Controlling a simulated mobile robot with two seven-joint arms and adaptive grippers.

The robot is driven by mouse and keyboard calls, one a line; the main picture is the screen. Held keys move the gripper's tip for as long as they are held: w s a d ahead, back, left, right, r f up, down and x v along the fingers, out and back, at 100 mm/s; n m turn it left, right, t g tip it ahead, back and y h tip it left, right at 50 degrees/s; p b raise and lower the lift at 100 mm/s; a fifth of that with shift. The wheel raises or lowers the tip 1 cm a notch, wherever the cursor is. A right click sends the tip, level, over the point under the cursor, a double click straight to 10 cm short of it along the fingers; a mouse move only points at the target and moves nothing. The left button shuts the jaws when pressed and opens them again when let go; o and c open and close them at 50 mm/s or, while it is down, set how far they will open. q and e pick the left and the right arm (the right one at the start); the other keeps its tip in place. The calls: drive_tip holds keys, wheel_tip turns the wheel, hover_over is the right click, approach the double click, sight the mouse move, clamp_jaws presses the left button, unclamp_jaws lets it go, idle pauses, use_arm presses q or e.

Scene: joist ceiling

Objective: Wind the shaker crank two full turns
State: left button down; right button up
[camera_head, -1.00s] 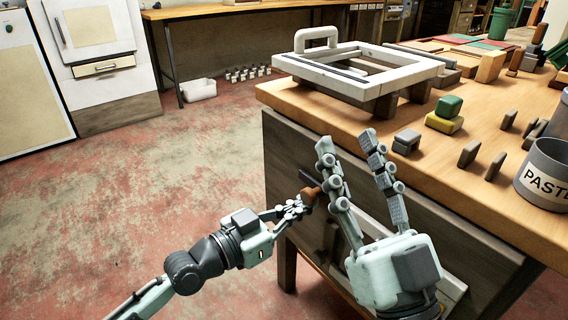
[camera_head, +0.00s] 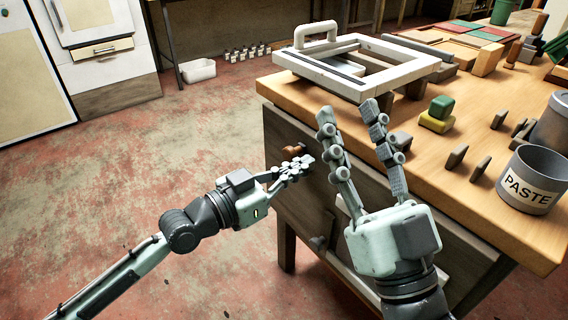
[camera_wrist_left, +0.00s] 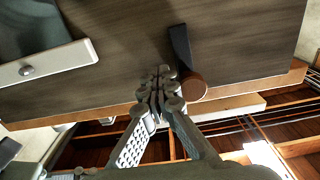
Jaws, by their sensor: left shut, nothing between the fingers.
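The shaker crank's brown knob (camera_head: 293,150) stands out from the side of the wooden bench. In the left wrist view the brown knob (camera_wrist_left: 193,85) sits at the end of a dark crank arm (camera_wrist_left: 180,45). My left gripper (camera_head: 304,163) is shut and empty, its fingertips right beside the knob; I cannot tell whether they touch it. In its wrist view the closed left fingertips (camera_wrist_left: 160,85) are just left of the knob. The white shaker frame (camera_head: 408,48) lies on the bench top. My right gripper (camera_head: 348,112) is open and empty, raised in front of the bench edge.
The bench top (camera_head: 450,195) holds a green and a yellow block (camera_head: 437,121), several small dark pieces and a grey PASTE can (camera_head: 534,188). A dark fitting (camera_head: 318,243) sits low on the bench side.

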sight(285, 156)
use_arm(q)
drive_tip(key=shift+w+a+r+b, duration=0.3)
drive_tip(key=shift+w+a, duration=0.15)
drive_tip(key=shift+w, duration=0.15)
drive_tip(key=shift+w+a+b, duration=0.6)
drive_tip(key=shift+w+b, duration=0.25)
drive_tip(key=shift+b, duration=0.25)
drive_tip(key=shift+w+a+f+b, duration=0.45)
drive_tip(key=shift+w+b, duration=0.15)
drive_tip(key=shift+b, duration=0.65)
drive_tip(key=w+a+f+b, duration=0.1)
drive_tip(key=b, duration=0.2)
drive_tip(key=w+f+b, duration=0.1)
drive_tip(key=b, duration=0.2)
drive_tip(key=shift+w+a+f, duration=0.1)
drive_tip(key=shift+a+f, duration=0.25)
drive_tip(key=shift+w+r, duration=0.1)
drive_tip(key=shift+r, duration=0.2)
drive_tip(key=shift+r, duration=0.15)
